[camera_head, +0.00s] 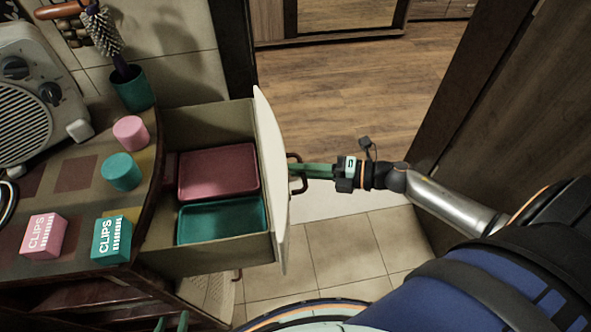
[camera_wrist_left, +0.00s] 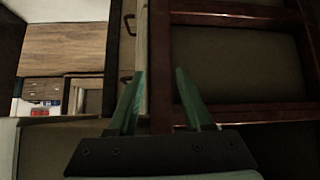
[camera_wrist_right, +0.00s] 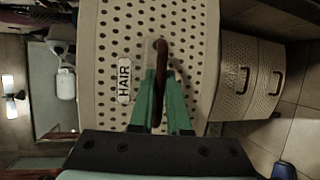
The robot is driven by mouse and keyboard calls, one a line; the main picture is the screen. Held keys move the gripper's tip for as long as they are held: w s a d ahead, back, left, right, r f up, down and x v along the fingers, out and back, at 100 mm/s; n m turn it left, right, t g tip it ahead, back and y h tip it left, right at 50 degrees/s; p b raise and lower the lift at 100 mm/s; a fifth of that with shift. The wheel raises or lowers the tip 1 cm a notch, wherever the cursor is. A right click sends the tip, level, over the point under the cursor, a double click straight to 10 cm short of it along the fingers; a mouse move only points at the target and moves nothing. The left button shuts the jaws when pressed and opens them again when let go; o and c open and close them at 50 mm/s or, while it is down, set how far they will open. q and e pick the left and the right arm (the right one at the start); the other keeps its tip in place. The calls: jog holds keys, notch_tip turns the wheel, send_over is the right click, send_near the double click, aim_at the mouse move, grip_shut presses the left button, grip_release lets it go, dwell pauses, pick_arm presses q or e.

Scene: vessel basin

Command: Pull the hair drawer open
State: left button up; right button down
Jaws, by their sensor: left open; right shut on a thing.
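The hair drawer (camera_head: 208,124) stands pulled out from the cabinet, its inside showing a pink tray (camera_head: 218,171) and a teal tray (camera_head: 222,220). Its pale front (camera_head: 270,165) faces right. In the right wrist view the perforated front (camera_wrist_right: 125,45) bears a "HAIR" label (camera_wrist_right: 124,80). My right gripper (camera_head: 308,171) is shut on the dark drawer handle (camera_wrist_right: 161,70), with its green fingers on either side of it. My left gripper (camera_head: 172,322) shows only its fingertips at the bottom edge of the head view. In the left wrist view it is open and empty (camera_wrist_left: 155,95).
Other perforated drawers (camera_wrist_right: 240,80) adjoin. Tiled floor (camera_head: 345,245) lies right of the drawer.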

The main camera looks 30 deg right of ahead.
jog(key=c, duration=0.9)
grip_release()
jog(key=v, duration=1.2)
jog(key=shift+s+d, duration=0.15)
jog(key=shift+d, duration=0.05)
